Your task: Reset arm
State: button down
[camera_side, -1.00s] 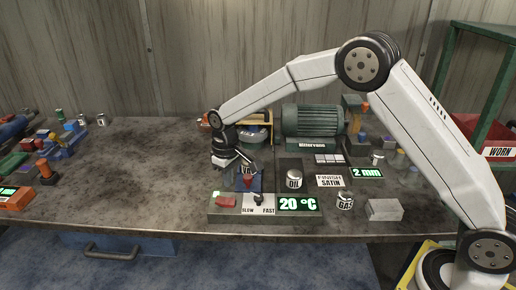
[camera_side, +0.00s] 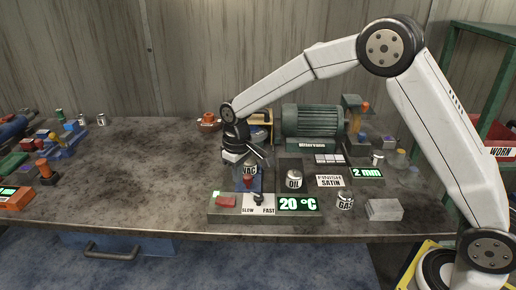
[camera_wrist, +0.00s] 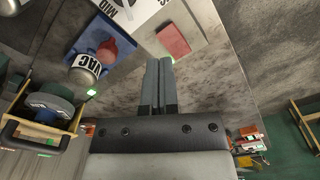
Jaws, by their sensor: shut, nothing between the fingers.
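My gripper (camera_side: 262,158) is shut and empty, in the air above and behind the front control box (camera_side: 340,212). In the wrist view its two fingers (camera_wrist: 158,77) lie together with nothing between them. The grey VAC canister (camera_side: 249,170) is just below my gripper in the side view, by a blue stand (camera_side: 241,187) with a red part (camera_side: 248,184). In the wrist view the VAC canister (camera_wrist: 84,68) and blue stand (camera_wrist: 98,40) are left of the fingers, apart from them. A red button block (camera_wrist: 173,40) lies beyond the fingertips.
A green motor (camera_side: 312,121) stands at the back. OIL (camera_side: 294,180) and GAS (camera_side: 345,200) canisters, a 20 °C display (camera_side: 297,204) and a grey block (camera_side: 384,210) are to the right. The bench (camera_side: 130,180) is mostly clear left of the box.

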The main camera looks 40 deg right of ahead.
jog(key=s+d+m+t, duration=0.1)
jog(key=s+d, duration=0.2)
jog(key=s, duration=0.8)
jog(key=s+d+m+t, duration=0.1)
jog(key=s+d, duration=0.3)
jog(key=s, duration=0.7)
jog(key=shift+s+d+m, duration=0.15)
jog(key=shift+d+m, duration=0.15)
